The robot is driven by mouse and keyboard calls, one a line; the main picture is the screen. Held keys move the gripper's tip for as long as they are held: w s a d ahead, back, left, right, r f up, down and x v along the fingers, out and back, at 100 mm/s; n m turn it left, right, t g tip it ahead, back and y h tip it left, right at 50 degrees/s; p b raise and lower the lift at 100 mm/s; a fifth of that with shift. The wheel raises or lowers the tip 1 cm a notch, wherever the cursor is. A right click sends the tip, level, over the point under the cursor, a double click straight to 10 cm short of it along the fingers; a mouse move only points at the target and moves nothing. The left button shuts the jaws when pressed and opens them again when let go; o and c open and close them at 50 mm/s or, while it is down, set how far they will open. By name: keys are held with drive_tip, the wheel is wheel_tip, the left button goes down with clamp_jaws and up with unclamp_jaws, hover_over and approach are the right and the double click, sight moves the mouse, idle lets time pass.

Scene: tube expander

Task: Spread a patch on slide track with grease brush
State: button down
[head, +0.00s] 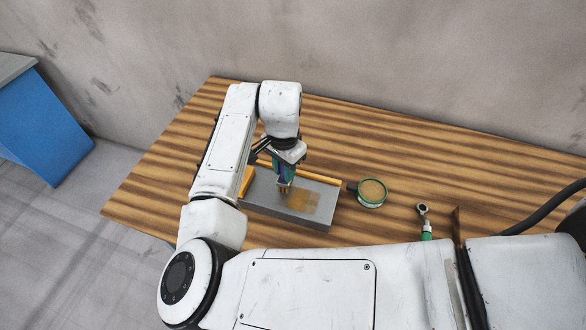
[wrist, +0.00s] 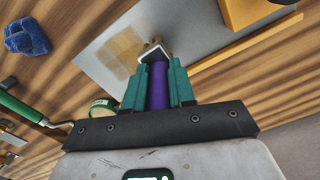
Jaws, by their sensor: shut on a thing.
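My gripper (head: 284,174) is over the slide track (head: 322,217), a grey plate with yellow-orange strips, on the wooden table. In the wrist view its teal fingers (wrist: 158,78) are shut on the purple handle of the grease brush (wrist: 158,92). The brush's metal-edged head (wrist: 152,50) points at the plate, next to a tan grease patch (wrist: 122,46) of blocky squares. The patch also shows in the head view (head: 303,200), just right of the brush tip. I cannot tell whether the bristles touch the plate.
A round green-rimmed tin (head: 372,192) with tan contents stands right of the track. A green-handled ratchet (head: 424,217) lies farther right. The wrist view shows a blue cloth (wrist: 26,37) and a yellow block (wrist: 250,11). A blue cabinet (head: 45,125) stands left of the table.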

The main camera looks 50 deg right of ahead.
drive_tip(key=shift+s, duration=0.1)
drive_tip(key=shift+f, duration=0.6)
drive_tip(key=shift+f, duration=0.25)
idle(0.4)
drive_tip(key=shift+s+a, duration=0.25)
drive_tip(key=shift+a, duration=0.45)
drive_tip(key=shift+s+a, duration=0.25)
drive_tip(key=shift+a, duration=0.4)
drive_tip(key=shift+s+a, duration=0.25)
drive_tip(key=shift+a, duration=0.45)
wheel_tip(320, 180, up, 2)
drive_tip(key=shift+r, duration=0.15)
